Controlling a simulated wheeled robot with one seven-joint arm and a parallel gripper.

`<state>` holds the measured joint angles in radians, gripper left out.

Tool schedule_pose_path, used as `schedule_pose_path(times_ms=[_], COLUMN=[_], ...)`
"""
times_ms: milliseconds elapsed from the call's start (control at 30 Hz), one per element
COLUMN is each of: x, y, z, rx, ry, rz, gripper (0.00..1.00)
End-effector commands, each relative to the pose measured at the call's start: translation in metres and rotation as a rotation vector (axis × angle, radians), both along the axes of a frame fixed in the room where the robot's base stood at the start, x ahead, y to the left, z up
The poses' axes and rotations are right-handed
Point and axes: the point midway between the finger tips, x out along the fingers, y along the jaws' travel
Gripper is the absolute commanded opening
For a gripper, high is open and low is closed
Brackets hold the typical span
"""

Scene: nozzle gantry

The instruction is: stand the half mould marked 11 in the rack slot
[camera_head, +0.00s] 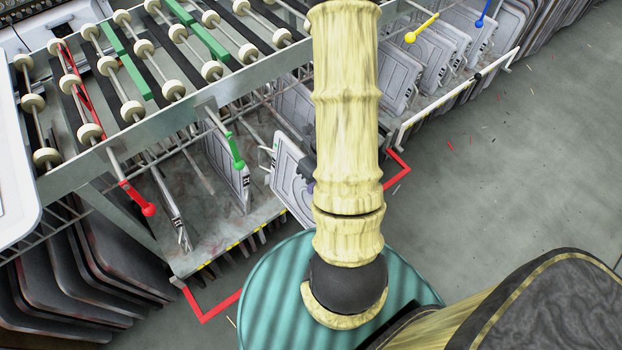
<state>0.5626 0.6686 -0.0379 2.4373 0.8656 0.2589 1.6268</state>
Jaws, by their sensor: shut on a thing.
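A pale grey half mould (289,178) hangs tilted just left of my arm, over the right part of the rack shelf. My gripper (309,168) is mostly hidden behind my arm; only a dark bit shows, at the mould's right edge, and it is shut on this mould. The mould's right side is hidden, and I cannot read a number on it. The rack (205,238) has a grey shelf with a yellow-and-black front edge. One half mould (228,172) stands in it left of the held one, and another (172,212) stands edge-on further left. Bare shelf shows between them.
A roller table (120,140) with white rollers overhangs the rack. Red (148,209) and green (238,163) knobbed levers stick out from it. A red floor frame (205,318) surrounds the rack front. Floor at right is open.

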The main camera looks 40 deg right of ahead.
Motion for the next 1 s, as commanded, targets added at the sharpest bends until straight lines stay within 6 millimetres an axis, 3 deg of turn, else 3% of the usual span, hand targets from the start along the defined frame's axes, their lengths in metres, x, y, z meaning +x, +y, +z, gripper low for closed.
schedule_pose_path(times_ms=[500,1000], x=[-0.033,-0.050], y=[-0.002,-0.004], z=[0.002,-0.002], rx=[0.001,-0.002], ry=[0.002,0.005], rz=[-0.003,-0.001], gripper=[0.00,0.00])
